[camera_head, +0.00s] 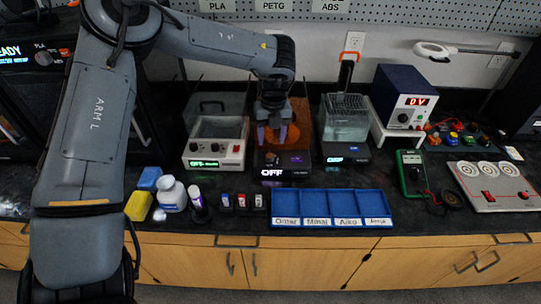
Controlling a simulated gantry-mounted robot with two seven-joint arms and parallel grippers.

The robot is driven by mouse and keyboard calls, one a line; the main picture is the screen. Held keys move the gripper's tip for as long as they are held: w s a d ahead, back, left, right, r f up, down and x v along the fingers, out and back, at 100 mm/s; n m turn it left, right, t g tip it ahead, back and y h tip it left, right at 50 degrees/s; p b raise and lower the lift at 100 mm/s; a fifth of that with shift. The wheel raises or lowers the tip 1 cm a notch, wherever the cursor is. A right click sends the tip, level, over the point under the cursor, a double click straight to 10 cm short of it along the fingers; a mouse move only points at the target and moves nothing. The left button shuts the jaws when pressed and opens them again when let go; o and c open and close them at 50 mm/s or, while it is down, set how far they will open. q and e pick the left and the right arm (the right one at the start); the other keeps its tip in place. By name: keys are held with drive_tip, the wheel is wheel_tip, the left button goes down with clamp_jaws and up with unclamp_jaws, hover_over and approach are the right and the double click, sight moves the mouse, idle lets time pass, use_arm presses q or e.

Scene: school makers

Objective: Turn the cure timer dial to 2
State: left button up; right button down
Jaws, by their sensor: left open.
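My left arm reaches in from the left, and its gripper (273,134) points down over the dark box with an orange window (299,133) in the middle of the bench. The gripper is open, with nothing seen between its fingers. The box's front panel (288,160) shows a lit OFF display (271,172). This looks like the cure unit. A small knob seems to sit on the panel, but its marks are too small to read. I cannot tell whether the fingers touch the box. My right gripper is not in view.
A white-fronted unit (215,147) stands left of the box and a clear tank unit (345,125) right of it. A blue labelled tray (331,208) lies in front. Bottles, small blocks and a green multimeter (411,173) crowd the bench.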

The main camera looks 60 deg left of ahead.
sight(270, 156)
use_arm(q)
wheel_tip(270, 156, down, 7)
drive_tip(key=shift+s+r+b, duration=0.1)
drive_tip(key=shift+s+b, duration=0.05)
drive_tip(key=shift+b, duration=0.75)
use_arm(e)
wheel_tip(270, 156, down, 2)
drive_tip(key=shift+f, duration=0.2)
use_arm(q)
clamp_jaws()
drive_tip(key=shift+r+m+p, duration=0.2)
drive_tip(key=shift+m+p, duration=0.2)
drive_tip(key=shift+p, duration=0.1)
drive_tip(key=shift+m+p, duration=0.4)
drive_tip(key=shift+m, duration=0.1)
drive_tip(key=shift+f+m, duration=0.1)
drive_tip(key=shift+m, duration=0.3)
drive_tip(key=shift+f+m, duration=0.1)
drive_tip(key=shift+m, duration=0.2)
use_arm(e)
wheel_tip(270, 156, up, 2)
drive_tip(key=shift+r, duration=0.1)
use_arm(q)
unclamp_jaws()
